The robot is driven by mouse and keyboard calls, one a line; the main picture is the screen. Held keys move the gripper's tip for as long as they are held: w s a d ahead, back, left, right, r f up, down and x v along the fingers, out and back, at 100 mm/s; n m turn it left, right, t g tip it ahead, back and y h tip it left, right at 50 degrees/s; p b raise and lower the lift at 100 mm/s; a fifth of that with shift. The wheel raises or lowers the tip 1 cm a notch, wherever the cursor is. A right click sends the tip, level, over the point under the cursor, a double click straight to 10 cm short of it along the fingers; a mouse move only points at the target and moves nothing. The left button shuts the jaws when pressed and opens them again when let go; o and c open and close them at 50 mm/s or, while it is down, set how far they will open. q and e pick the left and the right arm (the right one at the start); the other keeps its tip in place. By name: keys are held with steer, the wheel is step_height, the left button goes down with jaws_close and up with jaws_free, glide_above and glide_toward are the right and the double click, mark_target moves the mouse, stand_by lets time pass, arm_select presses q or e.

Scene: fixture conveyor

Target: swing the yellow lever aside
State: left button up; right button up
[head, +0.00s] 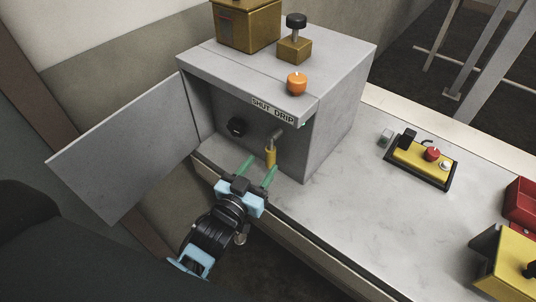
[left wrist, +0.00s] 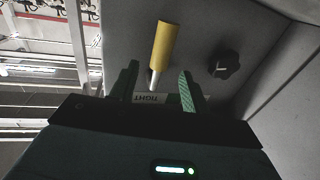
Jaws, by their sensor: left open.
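The yellow lever (head: 270,157) sits inside the open grey box (head: 335,110), near the right side of its opening. Its grip is a yellow cylinder, with a grey metal part above it in the head view. In the left wrist view the yellow lever (left wrist: 163,42) shows its thin metal shaft between my two green fingers. My left gripper (head: 259,170) is open at the front of the box, fingers pointing in. The fingers in the wrist view (left wrist: 158,76) lie on either side of the shaft, with no clear contact. My right gripper is not in view.
The box's door (head: 125,150) stands open to the left. A black knob (head: 236,127) is on the back wall inside. An orange knob (head: 297,84) and a brass block with a black knob (head: 295,42) are on top.

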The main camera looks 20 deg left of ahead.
mark_target(268, 156)
arm_select(q)
steer(key=shift+w+d, duration=0.2)
steer(key=shift+w, duration=1)
steer(key=shift+w+d, duration=0.15)
steer(key=shift+w, duration=1)
jaws_close()
